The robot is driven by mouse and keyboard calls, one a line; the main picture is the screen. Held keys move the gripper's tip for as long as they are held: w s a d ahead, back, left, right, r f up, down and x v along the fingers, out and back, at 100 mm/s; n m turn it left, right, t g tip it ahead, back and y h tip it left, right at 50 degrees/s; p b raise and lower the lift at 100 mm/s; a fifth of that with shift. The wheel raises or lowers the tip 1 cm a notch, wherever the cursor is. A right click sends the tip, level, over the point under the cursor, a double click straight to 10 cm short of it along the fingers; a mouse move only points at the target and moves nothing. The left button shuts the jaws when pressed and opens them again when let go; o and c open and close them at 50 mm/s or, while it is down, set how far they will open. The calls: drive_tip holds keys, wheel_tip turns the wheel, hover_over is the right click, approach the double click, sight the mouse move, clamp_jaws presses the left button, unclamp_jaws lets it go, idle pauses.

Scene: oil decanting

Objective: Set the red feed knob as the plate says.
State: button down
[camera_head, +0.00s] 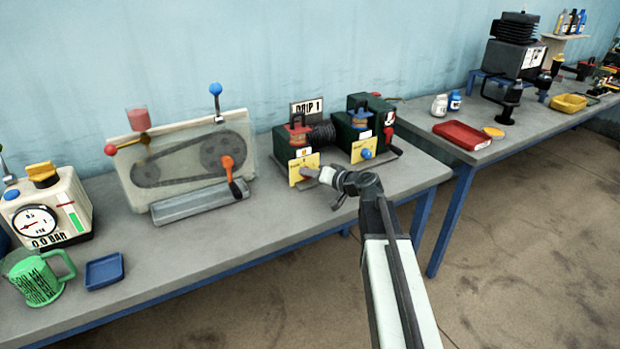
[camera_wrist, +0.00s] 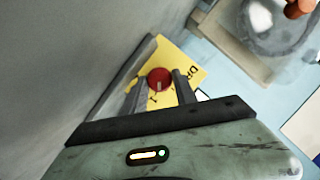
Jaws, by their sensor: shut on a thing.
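The red feed knob (camera_wrist: 159,79) sits on a yellow plate (camera_wrist: 187,68) in the wrist view. Part of the plate's lettering shows, a "D" and a "1", but the fingers and knob cover the rest. My gripper (camera_wrist: 160,84) has one finger on each side of the knob and is shut on it. In the head view my gripper (camera_head: 318,174) is at the yellow plate (camera_head: 297,167) on the left green unit (camera_head: 283,143), and the knob is hidden there. A sign reading "DRIP 1" (camera_head: 306,108) stands behind.
A second green unit (camera_head: 348,127) with a blue knob (camera_head: 366,154) stands close on the right. A belt-drive box (camera_head: 180,170) with an orange crank (camera_head: 232,175) stands to the left. The table (camera_head: 290,220) is bare in front of the units.

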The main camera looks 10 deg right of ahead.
drive_tip(key=shift+d+f+m+y+b, duration=0.1)
drive_tip(key=shift+f+m+y+b, duration=0.15)
drive_tip(key=shift+m+y+b, duration=0.9)
drive_tip(key=shift+m+h, duration=0.25)
drive_tip(key=shift+m, duration=0.1)
drive_tip(key=c, duration=1)
unclamp_jaws()
drive_tip(key=shift+r, duration=0.1)
drive_tip(key=shift+o, duration=0.2)
drive_tip(key=shift+s+d, duration=0.1)
